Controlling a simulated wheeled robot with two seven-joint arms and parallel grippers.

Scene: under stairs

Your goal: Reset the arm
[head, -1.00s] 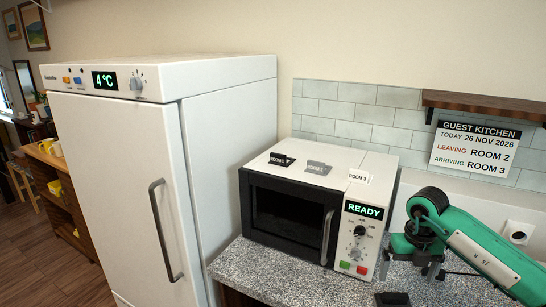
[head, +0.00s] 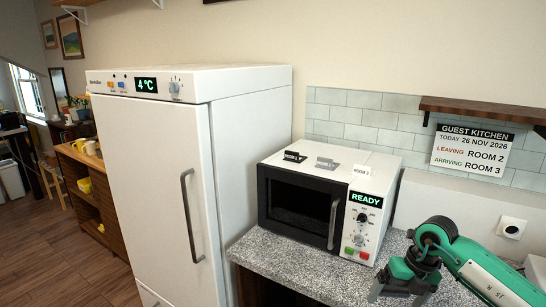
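My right arm comes in from the lower right, green and black, over the granite counter (head: 290,262). My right gripper (head: 392,296) hangs at the arm's end, low in front of the microwave's right side; its fingers point down and are small, and I cannot tell whether they are open or shut. No held thing shows. My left arm and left gripper are outside the head view.
A white microwave (head: 322,211), door shut, display READY, stands on the counter with small room cards on top. A tall white fridge (head: 150,180), shut, reads 4 °C. A wooden shelf (head: 480,107) and a guest kitchen sign (head: 472,150) are on the wall.

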